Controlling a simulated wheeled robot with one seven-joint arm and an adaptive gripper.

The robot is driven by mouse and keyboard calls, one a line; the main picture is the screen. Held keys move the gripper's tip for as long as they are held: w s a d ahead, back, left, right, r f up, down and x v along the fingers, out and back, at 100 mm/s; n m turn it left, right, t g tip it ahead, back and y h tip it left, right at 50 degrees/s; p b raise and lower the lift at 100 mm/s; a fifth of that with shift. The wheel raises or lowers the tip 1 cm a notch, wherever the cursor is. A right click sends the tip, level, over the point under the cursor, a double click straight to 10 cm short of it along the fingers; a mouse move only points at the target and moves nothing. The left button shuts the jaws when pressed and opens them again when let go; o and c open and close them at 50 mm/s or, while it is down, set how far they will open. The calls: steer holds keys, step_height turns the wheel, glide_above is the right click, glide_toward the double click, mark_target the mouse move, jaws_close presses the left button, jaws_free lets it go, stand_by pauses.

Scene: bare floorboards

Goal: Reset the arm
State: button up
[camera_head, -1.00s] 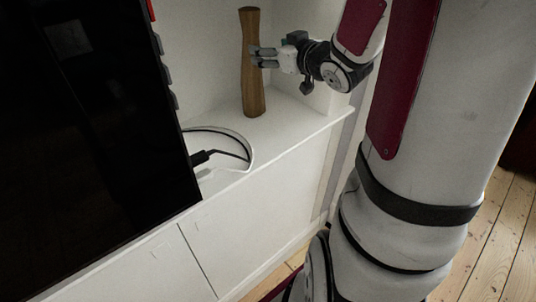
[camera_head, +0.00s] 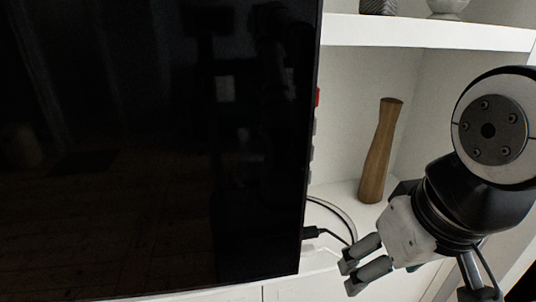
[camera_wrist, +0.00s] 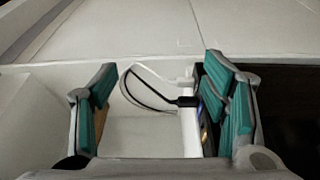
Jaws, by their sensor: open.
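My gripper (camera_head: 360,268) is at the lower right of the head view, in front of the white shelf unit. Its two fingers are apart with nothing between them. In the wrist view my gripper (camera_wrist: 160,110) shows teal pads wide apart, with the shelf and cables beyond. A tall wooden vase (camera_head: 379,152) stands upright on the shelf behind the gripper, apart from it. A small brown strip shows beside the left finger in the wrist view; I cannot tell whether it is the vase.
A large black screen (camera_head: 150,140) fills the left of the head view, close to my fingers. A black cable (camera_head: 330,235) and a white cable lie beside it. An upper shelf (camera_head: 430,32) holds a patterned pot (camera_head: 379,6) and a pale vessel (camera_head: 447,7).

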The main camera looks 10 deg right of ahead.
steer(key=shift+s+a, duration=0.35)
steer(key=shift+s, duration=0.2)
